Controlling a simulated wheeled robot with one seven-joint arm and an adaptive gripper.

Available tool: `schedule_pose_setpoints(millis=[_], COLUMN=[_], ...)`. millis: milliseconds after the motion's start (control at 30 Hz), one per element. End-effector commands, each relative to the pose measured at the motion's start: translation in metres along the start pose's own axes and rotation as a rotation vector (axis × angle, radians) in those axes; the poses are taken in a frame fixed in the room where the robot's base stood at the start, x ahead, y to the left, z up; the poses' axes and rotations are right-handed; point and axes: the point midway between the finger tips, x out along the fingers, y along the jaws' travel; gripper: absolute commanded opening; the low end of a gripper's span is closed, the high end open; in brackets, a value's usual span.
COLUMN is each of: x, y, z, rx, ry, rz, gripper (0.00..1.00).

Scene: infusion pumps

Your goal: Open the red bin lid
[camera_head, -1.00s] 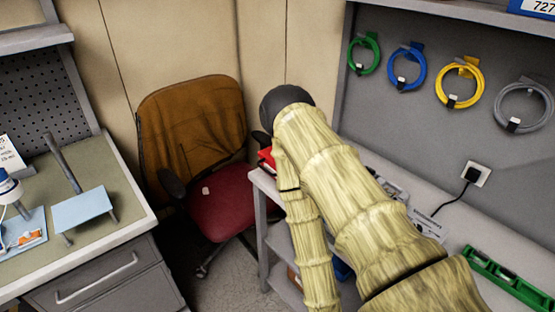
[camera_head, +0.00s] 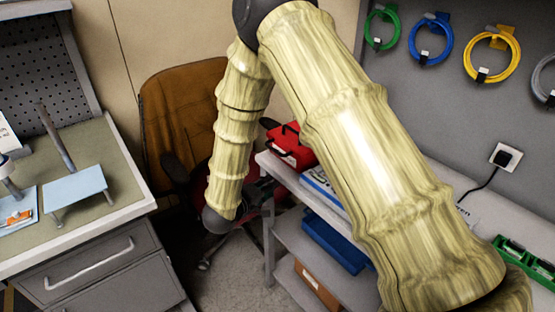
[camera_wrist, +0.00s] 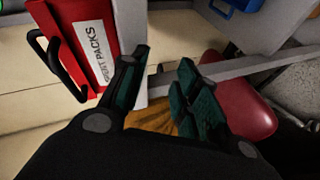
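The red bin (camera_head: 292,147) sits at the left end of the grey bench, with a black handle on top. In the wrist view the red bin (camera_wrist: 75,22) fills the upper left, with a white label ending in "PACKS" and its black handle (camera_wrist: 57,66) at its left. Its lid looks shut. My gripper (camera_head: 266,190) is low beside the bench's left end, below and left of the bin. In the wrist view my gripper (camera_wrist: 163,64) has its fingers apart with nothing between them. The fingers are close to the bin's label side; I cannot tell whether they touch.
A dark red chair (camera_head: 190,100) with a brown cover stands behind my forearm. A blue bin (camera_head: 335,240) and a brown box (camera_head: 316,284) are on the lower shelves. A drawer cabinet (camera_head: 95,275) stands at left. Coiled cables hang on the back panel. Floor shows between cabinet and bench.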

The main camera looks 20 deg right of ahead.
Motion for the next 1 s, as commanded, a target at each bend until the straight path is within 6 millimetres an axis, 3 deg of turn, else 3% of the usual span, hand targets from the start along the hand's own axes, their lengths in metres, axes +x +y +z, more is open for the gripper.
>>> schedule_pose_setpoints(millis=[33, 200, 333, 500, 667, 1000], x=[-0.005, -0.035, -0.058, -0.074, -0.068, -0.019], y=[0.011, 0.052, 0.073, 0.085, 0.089, 0.101], z=[-0.014, -0.047, -0.059, -0.066, -0.064, -0.048], rx=[-0.017, -0.118, -0.184, -0.231, -0.239, -0.238], ry=[-0.024, -0.156, -0.251, -0.315, -0.327, -0.326], rz=[0.043, 0.150, 0.180, 0.184, 0.184, 0.184], gripper=[0.31, 0.31, 0.31, 0.31, 0.31, 0.31])
